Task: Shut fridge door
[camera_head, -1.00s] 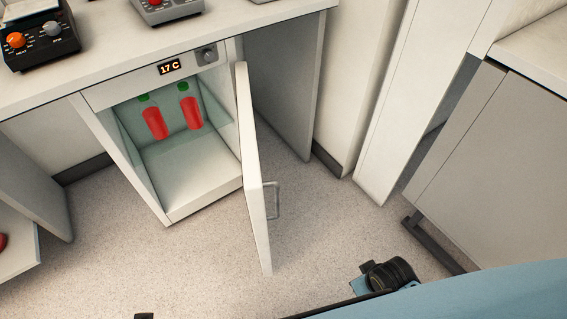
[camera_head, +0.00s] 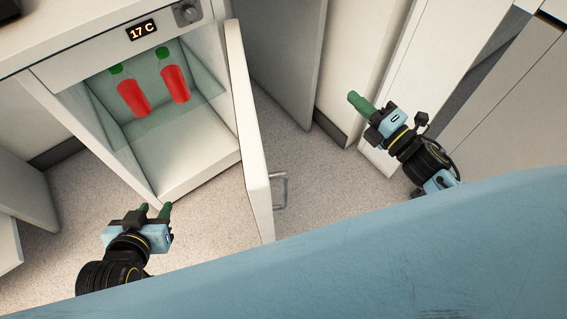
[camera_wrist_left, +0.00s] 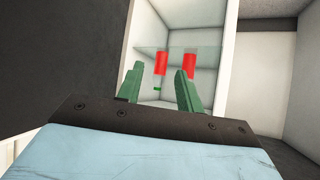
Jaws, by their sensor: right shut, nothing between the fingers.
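The fridge (camera_head: 47,88) is a white under-counter box with its door standing wide open. The door (camera_head: 250,140) sticks out toward me on the right of the opening, with a metal handle (camera_head: 283,190) on its right face. Two red bottles with green caps, one on the left (camera_head: 132,97) and one on the right (camera_head: 173,84), stand inside. My left gripper (camera_head: 154,211) is open and empty in front of the fridge, left of the door. In the left wrist view its green fingers (camera_wrist_left: 159,90) point at the fridge interior. My right gripper (camera_head: 357,102) is shut and empty, right of the door and apart from it.
A display reading 17 C (camera_head: 142,30) and a knob (camera_head: 188,12) sit above the opening. Grey cabinet panels (camera_head: 285,60) stand right of the door. Speckled floor (camera_head: 330,195) is clear between door and right arm.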

